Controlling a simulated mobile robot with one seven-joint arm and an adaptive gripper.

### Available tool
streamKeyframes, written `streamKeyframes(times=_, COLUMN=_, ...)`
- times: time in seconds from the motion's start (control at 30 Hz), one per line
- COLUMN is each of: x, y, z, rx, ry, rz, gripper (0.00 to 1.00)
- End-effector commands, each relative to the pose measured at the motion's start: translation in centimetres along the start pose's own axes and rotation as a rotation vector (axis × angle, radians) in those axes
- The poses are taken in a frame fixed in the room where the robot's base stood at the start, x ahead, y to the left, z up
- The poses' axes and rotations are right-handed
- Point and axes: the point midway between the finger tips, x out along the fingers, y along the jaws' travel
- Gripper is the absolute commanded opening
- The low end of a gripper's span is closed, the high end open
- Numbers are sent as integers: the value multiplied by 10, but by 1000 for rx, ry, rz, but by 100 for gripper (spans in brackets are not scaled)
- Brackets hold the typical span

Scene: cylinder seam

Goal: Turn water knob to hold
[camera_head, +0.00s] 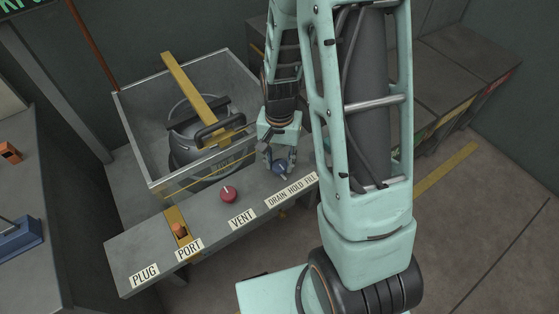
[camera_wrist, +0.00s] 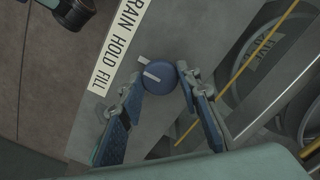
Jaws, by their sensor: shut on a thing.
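The water knob is a round blue knob (camera_wrist: 160,82) with a pale stripe, on the grey bench beside the white label DRAIN HOLD FILL (camera_wrist: 117,46). In the wrist view the stripe runs toward the label side; I cannot tell exactly which word it marks. A second short pale mark lies just past the knob's edge. In the head view the knob (camera_head: 281,170) is partly covered by my fingers. My gripper (camera_wrist: 160,75) is shut on the knob, one finger on each side; it reaches down from above in the head view (camera_head: 280,164).
A red knob (camera_head: 229,194) sits by the VENT label and an orange piece (camera_head: 180,230) by PORT. A metal-walled tank (camera_head: 135,130) with a dark round vessel (camera_head: 184,150) stands behind the bench. A yellow bar (camera_head: 190,85) crosses it. The bench front (camera_head: 200,254) is clear.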

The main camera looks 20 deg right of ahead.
Motion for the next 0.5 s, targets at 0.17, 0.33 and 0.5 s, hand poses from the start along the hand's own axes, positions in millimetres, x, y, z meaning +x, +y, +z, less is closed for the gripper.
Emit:
streamKeyframes(times=0.17, x=-1, y=0, z=-1, rx=1, ry=2, rz=-1, gripper=7)
streamKeyframes(times=0.33, x=-1, y=0, z=-1, rx=1, ry=2, rz=-1, gripper=42)
streamKeyframes(times=0.5, x=0, y=0, z=0, rx=1, ry=1, rz=0, gripper=48)
